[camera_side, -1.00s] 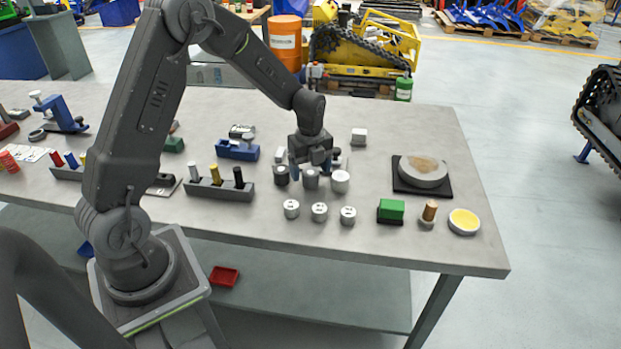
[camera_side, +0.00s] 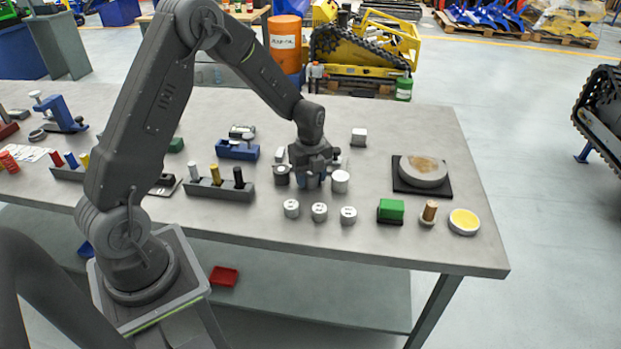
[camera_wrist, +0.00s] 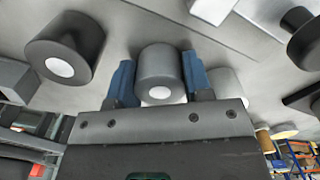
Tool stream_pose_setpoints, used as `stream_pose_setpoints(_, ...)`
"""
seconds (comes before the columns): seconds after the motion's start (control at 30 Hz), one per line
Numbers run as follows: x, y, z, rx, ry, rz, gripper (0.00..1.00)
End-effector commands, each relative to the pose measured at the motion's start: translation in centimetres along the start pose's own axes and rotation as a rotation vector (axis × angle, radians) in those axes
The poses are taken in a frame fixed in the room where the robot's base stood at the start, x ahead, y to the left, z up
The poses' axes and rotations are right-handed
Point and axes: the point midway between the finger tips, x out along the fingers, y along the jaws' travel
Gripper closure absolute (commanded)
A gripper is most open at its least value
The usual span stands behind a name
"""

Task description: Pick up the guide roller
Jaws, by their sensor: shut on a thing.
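My gripper (camera_side: 314,178) is low over the workbench, in a row of round metal rollers. In the wrist view its blue fingers (camera_wrist: 160,76) are on either side of a mid-grey cylinder with a pale end disc, the guide roller (camera_wrist: 157,66), and are shut on it. In the side view the fingers mostly hide this roller. It is at about table height; I cannot tell whether it touches the table. A darker roller (camera_side: 281,175) stands to its left, also in the wrist view (camera_wrist: 66,48). A lighter roller (camera_side: 340,182) stands close on its right.
Several small silver cylinders (camera_side: 319,212) stand in front of the gripper. A green block (camera_side: 391,209) and a yellow-topped dish (camera_side: 464,222) are to the right. A round disc on a black pad (camera_side: 423,171) lies further right. A rack with pegs (camera_side: 219,188) stands to the left.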

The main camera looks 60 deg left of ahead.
Motion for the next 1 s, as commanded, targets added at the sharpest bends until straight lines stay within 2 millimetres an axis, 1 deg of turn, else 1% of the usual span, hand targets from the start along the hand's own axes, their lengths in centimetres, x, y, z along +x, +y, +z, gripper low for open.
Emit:
stream_pose_setpoints(0.03, 0.0, 0.0, 0.0, 0.0, 0.0, 0.0, 0.8)
stream_pose_setpoints(0.1, -0.1, 0.0, 0.0, 0.0, -0.001, -0.001, 0.84)
stream_pose_setpoints(0.33, -0.1, -0.1, 0.0, 0.0, -0.001, -0.002, 0.84)
stream_pose_setpoints(0.47, -0.8, -0.1, 0.0, 0.0, -0.001, -0.003, 0.84)
stream_pose_setpoints(0.57, -1.9, -0.1, 0.0, 0.0, -0.001, -0.004, 0.84)
stream_pose_setpoints(0.67, -3.7, -0.1, 0.0, 0.0, -0.002, -0.006, 0.84)
stream_pose_setpoints(0.7, -4.6, -0.1, 0.0, 0.001, -0.001, -0.006, 0.84)
stream_pose_setpoints(0.8, -5.7, 2.0, 1.6, -0.005, -0.001, -0.004, 0.84)
stream_pose_setpoints(1.0, -8.3, 5.5, 4.3, -0.005, -0.001, -0.003, 0.84)
